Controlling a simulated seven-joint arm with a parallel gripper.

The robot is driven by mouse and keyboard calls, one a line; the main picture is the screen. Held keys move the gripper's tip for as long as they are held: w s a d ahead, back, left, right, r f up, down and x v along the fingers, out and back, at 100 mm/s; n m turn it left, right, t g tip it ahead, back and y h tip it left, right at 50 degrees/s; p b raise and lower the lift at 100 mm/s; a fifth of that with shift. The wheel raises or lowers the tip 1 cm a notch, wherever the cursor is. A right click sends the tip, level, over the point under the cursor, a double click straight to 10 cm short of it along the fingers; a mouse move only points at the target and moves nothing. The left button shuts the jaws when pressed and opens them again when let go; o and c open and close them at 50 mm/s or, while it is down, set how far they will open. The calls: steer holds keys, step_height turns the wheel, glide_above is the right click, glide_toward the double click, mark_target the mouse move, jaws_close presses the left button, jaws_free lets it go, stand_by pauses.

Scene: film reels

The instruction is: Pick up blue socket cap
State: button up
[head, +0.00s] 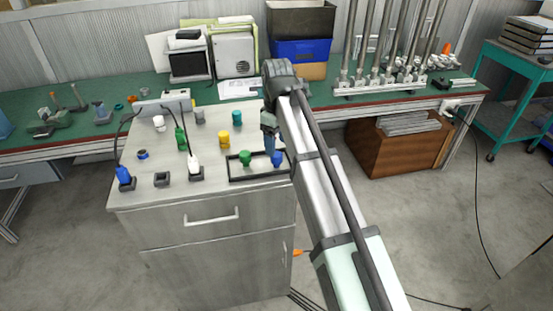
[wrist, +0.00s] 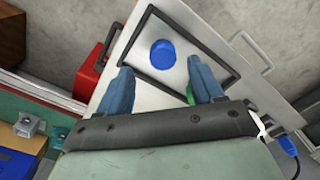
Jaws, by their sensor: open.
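A round blue socket cap (head: 277,158) stands at the right end of a dark rectangular frame (head: 262,177) on the cabinet top. In the wrist view the blue cap (wrist: 162,53) lies inside the dark frame, ahead of and between my fingertips. My gripper (wrist: 162,75) is open and empty, with its two blue-grey fingers spread apart. In the head view my gripper (head: 269,143) points down just above the cap, a little to its left; the arm partly hides that area. A green cap (head: 245,158) stands left in the same frame; my right finger mostly hides it in the wrist view.
Yellow (head: 223,140) and teal (head: 237,118) caps stand behind the frame. A white plug (head: 194,165), a blue plug (head: 124,177) and an empty dark socket (head: 162,179) are to the left. The green bench behind holds metal tubes and bins.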

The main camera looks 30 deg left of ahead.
mark_target(277, 160)
steer(key=shift+s+f, duration=0.2)
steer(key=shift+f, duration=2.35)
steer(key=shift+c, duration=0.3)
steer(key=c, duration=1)
